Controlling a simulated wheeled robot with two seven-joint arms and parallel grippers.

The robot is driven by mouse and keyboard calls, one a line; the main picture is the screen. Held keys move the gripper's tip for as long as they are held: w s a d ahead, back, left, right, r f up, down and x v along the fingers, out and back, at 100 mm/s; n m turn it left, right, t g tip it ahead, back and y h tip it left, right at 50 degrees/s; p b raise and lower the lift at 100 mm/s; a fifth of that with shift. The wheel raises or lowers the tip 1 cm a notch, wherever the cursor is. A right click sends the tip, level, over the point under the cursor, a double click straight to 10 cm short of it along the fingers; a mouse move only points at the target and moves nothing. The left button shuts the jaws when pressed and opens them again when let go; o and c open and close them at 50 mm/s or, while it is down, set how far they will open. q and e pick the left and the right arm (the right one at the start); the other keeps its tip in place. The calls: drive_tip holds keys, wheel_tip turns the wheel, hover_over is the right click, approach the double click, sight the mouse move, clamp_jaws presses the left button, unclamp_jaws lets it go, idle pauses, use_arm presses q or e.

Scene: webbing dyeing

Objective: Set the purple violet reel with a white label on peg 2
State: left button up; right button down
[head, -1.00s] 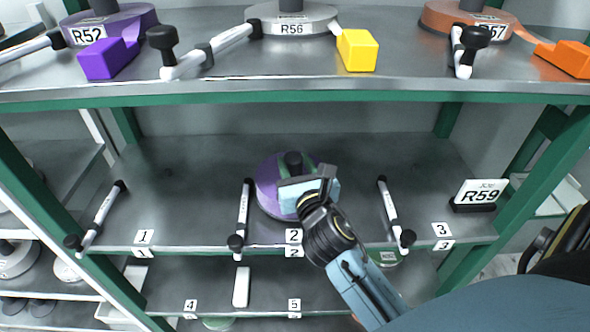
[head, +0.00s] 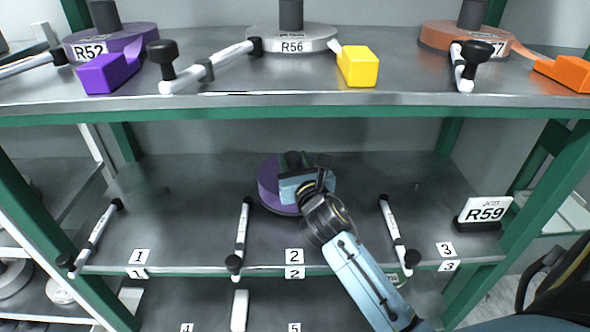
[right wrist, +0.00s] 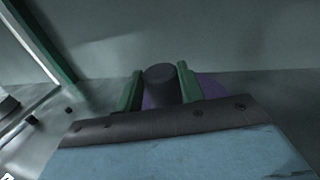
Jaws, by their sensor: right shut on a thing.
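A purple reel (head: 268,187) with a dark upright hub is in bay 2 of the middle shelf (head: 200,222), behind the number 2 tag (head: 294,256). My right gripper (head: 293,166) is shut on the reel's dark hub (right wrist: 161,84), with a green finger on each side. Purple also shows behind the fingers in the right wrist view (right wrist: 210,86). The gripper hides much of the reel. I see no white label on it. Peg 2 is hidden, and I cannot tell whether the reel rests on the shelf or hangs just above it. My left gripper is out of view.
White rods (head: 243,235) with black ends flank bay 2. Bays 1 and 3 look empty of reels. A sign R59 (head: 484,211) stands at the right. Above, the upper shelf (head: 215,92) holds reels R52 (head: 130,42), R56 (head: 320,35) and an orange one (head: 440,38).

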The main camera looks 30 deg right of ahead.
drive_tip(key=shift+w+d+r+b, duration=0.1)
drive_tip(key=shift+w+d+b, duration=0.2)
drive_tip(key=shift+w, duration=0.3)
drive_tip(key=shift+w+d+b, duration=0.15)
drive_tip(key=shift+w+d, duration=0.25)
drive_tip(key=shift+w, duration=0.15)
drive_tip(key=shift+f+b, duration=0.85)
drive_tip(key=shift+f, duration=0.45)
drive_tip(key=c, duration=0.8)
unclamp_jaws()
drive_tip(key=shift+f, duration=0.25)
drive_tip(key=v, duration=1.3)
drive_tip(key=shift+s+r+p, duration=0.2)
drive_tip(key=shift+s+p, duration=0.05)
drive_tip(key=shift+p, duration=0.1)
